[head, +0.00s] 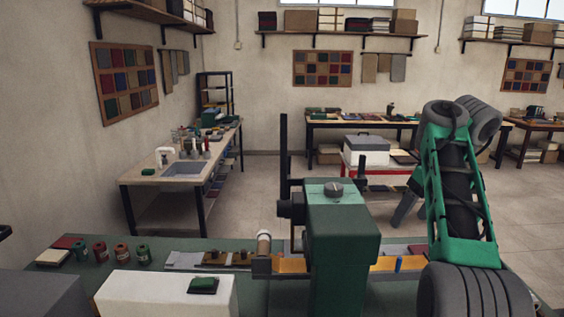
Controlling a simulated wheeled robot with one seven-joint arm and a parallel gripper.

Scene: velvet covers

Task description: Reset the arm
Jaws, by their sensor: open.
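My green and black arm (461,185) rises at the right edge of the workbench (60,247), folded up at its elbow. I cannot make out my gripper or its fingertips in the head view. Nothing held by it shows either. A green machine with a dark knob on top (345,235) stands at the front middle of the bench, left of my arm. It hides part of the bench behind it.
A white box (165,294) with a small dark green block (203,286) on it stands front left. Several thread spools (121,253) stand behind it.

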